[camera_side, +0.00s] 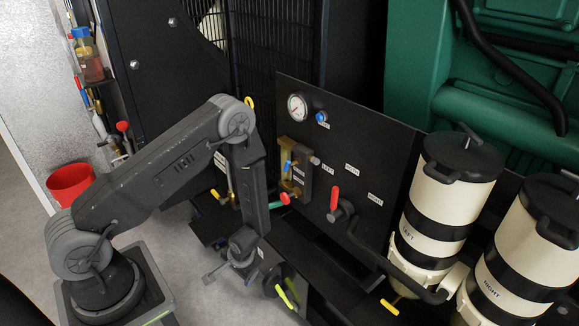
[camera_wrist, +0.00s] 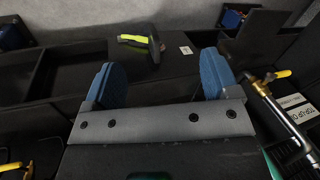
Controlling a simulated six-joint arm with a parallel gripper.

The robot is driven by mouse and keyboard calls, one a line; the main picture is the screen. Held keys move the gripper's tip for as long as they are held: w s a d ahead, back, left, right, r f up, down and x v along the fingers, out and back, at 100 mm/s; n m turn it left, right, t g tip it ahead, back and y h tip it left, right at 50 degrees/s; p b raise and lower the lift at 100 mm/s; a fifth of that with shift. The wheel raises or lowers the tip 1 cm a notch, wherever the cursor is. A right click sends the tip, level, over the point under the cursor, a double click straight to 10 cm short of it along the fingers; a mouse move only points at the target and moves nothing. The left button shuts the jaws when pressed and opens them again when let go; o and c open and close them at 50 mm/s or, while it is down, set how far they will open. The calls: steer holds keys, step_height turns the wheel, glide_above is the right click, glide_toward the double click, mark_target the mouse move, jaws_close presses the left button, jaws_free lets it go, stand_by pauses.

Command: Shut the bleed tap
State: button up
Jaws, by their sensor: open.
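No tap carries a label I can read as bleed, so I cannot tell for sure which is the bleed tap. In the side view a small blue knob (camera_side: 321,117) sits by the gauge above a small tag. A red lever (camera_side: 335,199) stands upright on the black panel, and a yellow handle (camera_side: 389,306) sits below the left canister. In the wrist view a yellow-handled tap (camera_wrist: 283,74) is on a metal pipe, right of my gripper. My gripper (camera_wrist: 159,60) has its blue fingers apart with nothing between them. In the side view its fingers are hard to make out.
Cream canisters marked LEFT (camera_side: 432,220) and RIGHT (camera_side: 510,265) stand at the right. The black panel (camera_side: 350,130) carries a gauge (camera_side: 298,106). A black and yellow-green object (camera_wrist: 140,42) lies beyond my fingers. A red bucket (camera_side: 70,182) is on the floor.

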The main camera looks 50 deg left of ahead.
steer(key=d+n+t+h, duration=0.1)
steer(key=d+n+h, duration=0.1)
steer(key=d+h, duration=0.2)
steer(key=n+t, duration=0.6)
steer(key=t, duration=1.1)
glide_toward(285, 167)
steer(key=shift+y, duration=0.4)
steer(key=w, duration=1.1)
steer(key=shift+w+d+f, duration=0.2)
steer(key=shift+w, duration=0.15)
steer(key=c, duration=0.8)
